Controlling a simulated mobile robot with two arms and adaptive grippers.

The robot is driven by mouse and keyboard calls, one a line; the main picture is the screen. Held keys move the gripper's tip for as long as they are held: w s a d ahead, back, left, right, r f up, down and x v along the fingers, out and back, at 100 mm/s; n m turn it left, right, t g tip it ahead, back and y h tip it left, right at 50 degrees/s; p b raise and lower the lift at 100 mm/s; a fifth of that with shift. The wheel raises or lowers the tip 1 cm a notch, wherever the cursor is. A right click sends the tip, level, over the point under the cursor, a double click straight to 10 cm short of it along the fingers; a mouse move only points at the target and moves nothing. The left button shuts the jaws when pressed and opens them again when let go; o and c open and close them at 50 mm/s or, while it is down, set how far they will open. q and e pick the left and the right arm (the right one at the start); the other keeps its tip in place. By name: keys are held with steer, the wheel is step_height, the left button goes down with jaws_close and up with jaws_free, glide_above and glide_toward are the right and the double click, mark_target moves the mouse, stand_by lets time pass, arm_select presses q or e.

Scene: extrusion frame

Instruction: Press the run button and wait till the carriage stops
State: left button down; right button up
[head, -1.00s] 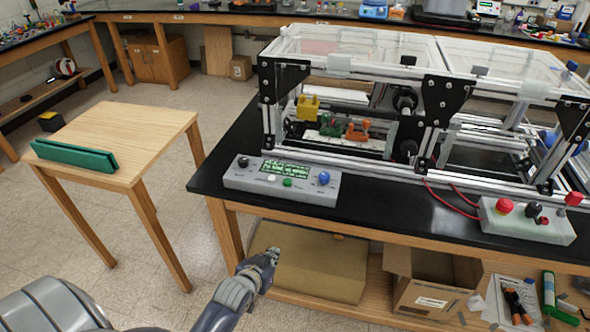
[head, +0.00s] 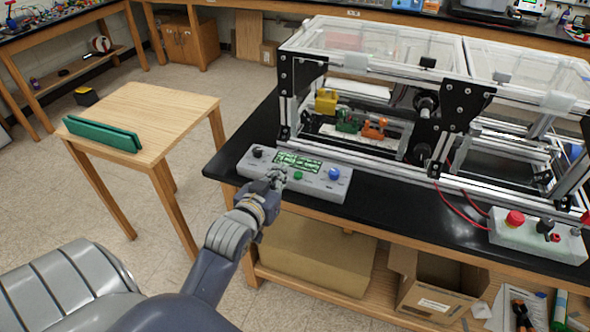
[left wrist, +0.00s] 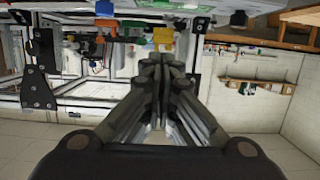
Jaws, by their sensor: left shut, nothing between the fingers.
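No readable label shows which is the run button. My left gripper (head: 278,176) is shut and empty, over the box's front edge left of the green button, hiding part of the panel; contact cannot be told. Its closed fingers (left wrist: 165,62) show in the left wrist view. Yellow (head: 326,101), green (head: 347,121) and orange (head: 374,128) parts sit inside the extrusion frame (head: 375,163). My right gripper is out of view.
A second box with a red stop button (head: 515,218) stands at the bench's right. Red cables (head: 460,207) lie between it and the frame. A wooden table (head: 165,105) with a green bar (head: 103,134) stands left.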

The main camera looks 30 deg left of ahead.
arm_select(q)
steer(key=p, duration=0.3)
glide_above(295, 182)
step_height(295, 182, down, 2)
steer(key=shift+f, duration=0.1)
step_height(295, 182, down, 3)
steer(key=shift+r, duration=0.2)
steer(key=shift+f, duration=0.8)
